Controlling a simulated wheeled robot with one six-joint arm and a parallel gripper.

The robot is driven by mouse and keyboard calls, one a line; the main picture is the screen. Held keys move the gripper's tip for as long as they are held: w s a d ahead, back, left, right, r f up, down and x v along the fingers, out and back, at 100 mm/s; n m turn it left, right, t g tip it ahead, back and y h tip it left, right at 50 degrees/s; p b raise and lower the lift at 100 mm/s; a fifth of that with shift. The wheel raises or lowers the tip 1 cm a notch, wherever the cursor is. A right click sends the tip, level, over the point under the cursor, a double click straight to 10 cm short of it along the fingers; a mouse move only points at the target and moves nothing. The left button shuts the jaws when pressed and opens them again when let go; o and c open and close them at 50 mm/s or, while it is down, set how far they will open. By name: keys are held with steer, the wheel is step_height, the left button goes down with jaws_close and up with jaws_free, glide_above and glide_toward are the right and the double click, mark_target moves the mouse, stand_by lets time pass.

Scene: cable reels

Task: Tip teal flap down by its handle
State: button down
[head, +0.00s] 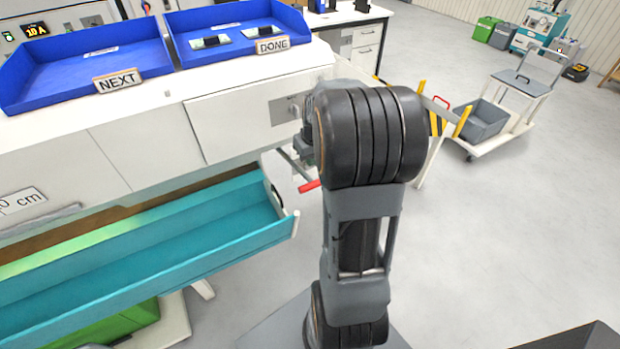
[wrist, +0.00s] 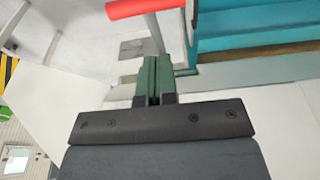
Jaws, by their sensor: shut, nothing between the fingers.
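The teal flap (head: 150,262) is a long trough-like panel along the front of the white bench, at the lower left in the head view. It also shows at the upper right in the wrist view (wrist: 260,38). A red-ended lever (head: 309,186) stands by the flap's right end; in the wrist view its red grip (wrist: 146,8) sits on a grey rod, beyond my fingertips. I cannot tell whether it is the flap's handle. My gripper (wrist: 153,62) is shut and empty, its fingertips close to the rod. In the head view my arm mostly hides the gripper.
The white bench (head: 110,150) carries two blue trays, marked NEXT (head: 118,80) and DONE (head: 272,45). A green box (head: 115,325) lies below the flap. A trolley with a grey bin (head: 482,120) stands to the right. The floor at right is mostly clear.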

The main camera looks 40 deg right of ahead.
mark_target(309, 183)
steer(key=x, duration=0.5)
steer(key=s+x, duration=0.1)
steer(key=x, duration=0.1)
steer(key=shift+a+f, duration=0.1)
steer(key=shift+f, duration=0.45)
steer(key=shift+s+f, duration=0.1)
steer(key=shift+f, duration=0.45)
steer(key=shift+f, duration=0.1)
